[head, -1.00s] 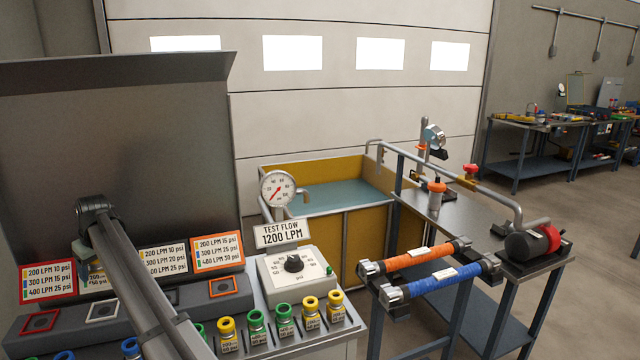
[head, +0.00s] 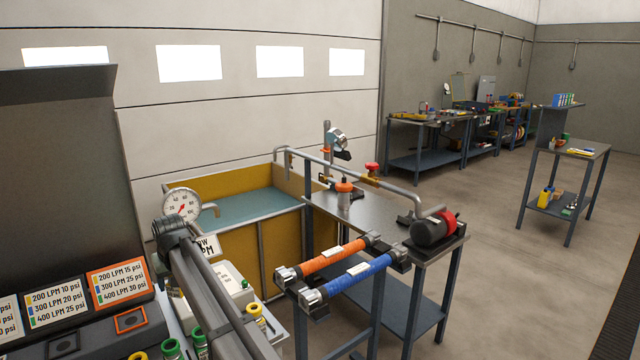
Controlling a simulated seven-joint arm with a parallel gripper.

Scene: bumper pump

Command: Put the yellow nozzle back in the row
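Part of a row of nozzles stands at the bottom of the head view. A yellow-topped nozzle (head: 255,311) stands just right of my arm. Another yellow top (head: 139,356) is cut by the bottom edge. Green nozzles (head: 171,348) and (head: 199,338) stand between them, left of my arm. My arm covers part of the row, so I cannot tell whether a place in it is empty. I see no loose yellow nozzle lying apart. My arm's grey links rise from the bottom to a joint by the gauge; my gripper's fingers do not show.
A gauge (head: 182,206) and a partly hidden white control box (head: 232,283) stand behind my arm. Rating cards (head: 120,285) are at left. A yellow-walled water tank (head: 225,255) and a steel bench (head: 385,221) with orange and blue hoses are beyond. Open floor lies right.

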